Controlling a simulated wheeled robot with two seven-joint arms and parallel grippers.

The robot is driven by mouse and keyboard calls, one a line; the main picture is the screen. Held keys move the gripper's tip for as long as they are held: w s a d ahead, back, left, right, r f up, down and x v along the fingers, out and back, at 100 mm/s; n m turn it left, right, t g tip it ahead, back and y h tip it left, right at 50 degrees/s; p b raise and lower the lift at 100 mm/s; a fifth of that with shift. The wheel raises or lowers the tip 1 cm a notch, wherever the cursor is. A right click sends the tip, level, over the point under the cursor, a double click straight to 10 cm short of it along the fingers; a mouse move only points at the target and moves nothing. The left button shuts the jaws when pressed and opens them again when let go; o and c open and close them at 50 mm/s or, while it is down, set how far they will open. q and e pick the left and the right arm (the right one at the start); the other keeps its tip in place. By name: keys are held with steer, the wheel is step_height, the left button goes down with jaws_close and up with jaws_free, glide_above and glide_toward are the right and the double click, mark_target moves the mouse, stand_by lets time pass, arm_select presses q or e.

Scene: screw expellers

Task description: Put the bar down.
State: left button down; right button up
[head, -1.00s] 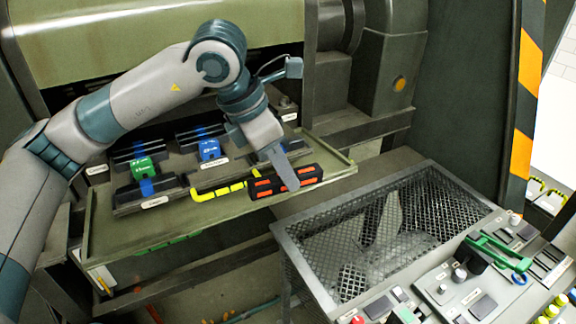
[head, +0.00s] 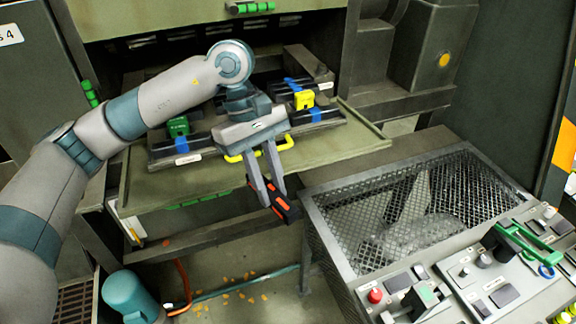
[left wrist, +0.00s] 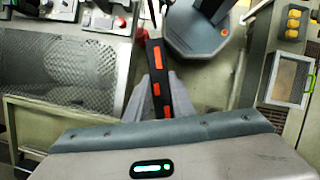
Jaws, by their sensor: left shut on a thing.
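The bar is black with orange-red patches (head: 284,208) and hangs tilted from my left gripper (head: 272,194) in the head view. That gripper is shut on it. The bar is in front of the tray's front edge, above the floor, apart from the tray and the mesh basket. In the left wrist view the bar (left wrist: 157,70) stands lengthwise between the fingers of my left gripper (left wrist: 158,98). My right gripper is not in view.
A green tray (head: 160,195) holds black blocks, a green clamp (head: 178,126), a yellow clamp (head: 304,99) and a yellow handle (head: 240,156). A mesh-covered bin (head: 325,215) stands to the right, beside a control panel (head: 470,275) with a green lever (head: 525,243). Orange bits lie on the floor.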

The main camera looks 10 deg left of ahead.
arm_select(q)
steer(key=s+a+f+m+g+y, duration=0.1)
steer(key=s+a+f+m+y, duration=0.2)
steer(key=a+f+m, duration=0.3)
steer(key=f+m, duration=0.1)
steer(key=m, duration=0.3)
steer(key=shift+s+a+f+m+g+y, duration=0.15)
steer(key=shift+s+f+m+g+y, duration=0.1)
steer(key=shift+s+m+g+y, duration=0.1)
stand_by(0.4)
